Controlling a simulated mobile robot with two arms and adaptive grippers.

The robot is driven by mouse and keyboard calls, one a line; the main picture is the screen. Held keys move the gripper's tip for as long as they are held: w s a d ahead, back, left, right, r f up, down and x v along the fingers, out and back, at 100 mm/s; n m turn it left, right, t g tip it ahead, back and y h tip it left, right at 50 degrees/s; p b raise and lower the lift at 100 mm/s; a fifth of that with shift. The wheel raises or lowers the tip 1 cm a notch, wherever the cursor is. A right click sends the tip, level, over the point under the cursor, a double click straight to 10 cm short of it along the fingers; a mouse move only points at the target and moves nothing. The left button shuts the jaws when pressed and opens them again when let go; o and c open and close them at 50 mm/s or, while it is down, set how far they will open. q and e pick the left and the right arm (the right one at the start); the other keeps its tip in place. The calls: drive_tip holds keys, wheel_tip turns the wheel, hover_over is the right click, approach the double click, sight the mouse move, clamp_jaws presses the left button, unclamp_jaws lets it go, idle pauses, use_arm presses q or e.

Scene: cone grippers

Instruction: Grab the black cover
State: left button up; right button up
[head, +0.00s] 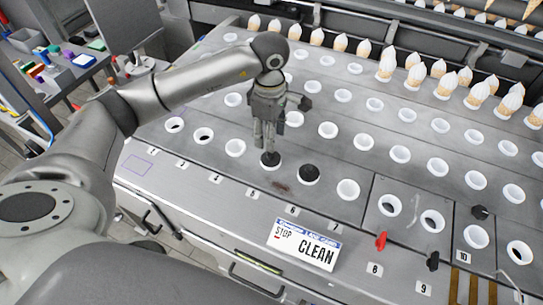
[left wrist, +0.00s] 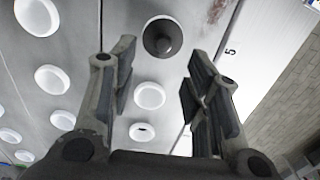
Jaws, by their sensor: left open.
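A black cover (head: 309,174) sits over a hole in the metal counter, right of my left gripper. Another black piece (head: 270,160) sits inside a white-rimmed hole just below my left gripper's fingertips. My left gripper (head: 264,147) is open and points down above the counter, with nothing between its fingers. In the left wrist view, the open fingers (left wrist: 160,72) frame a black round piece with a knob (left wrist: 162,38) in a white ring, beyond the fingertips. I cannot tell which of the two black pieces that is. My right gripper is not in view.
Rows of white-rimmed holes cover the metal counter (head: 320,205). White-topped cones (head: 388,62) line the back. A red knob (head: 381,241) and another black piece (head: 480,212) are at the right.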

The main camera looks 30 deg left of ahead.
sight(271, 154)
use_arm(q)
drive_tip(key=shift+s+f, duration=0.1)
drive_tip(key=shift+f, duration=0.6)
drive_tip(key=f+p, duration=0.1)
drive_tip(key=f, duration=0.1)
drive_tip(key=f+p, duration=0.2)
drive_tip(key=shift+s+d, duration=0.1)
drive_tip(key=shift+d, duration=0.1)
drive_tip(key=shift+f, duration=0.7)
drive_tip(key=c, duration=1)
drive_tip(key=shift+o, duration=0.2)
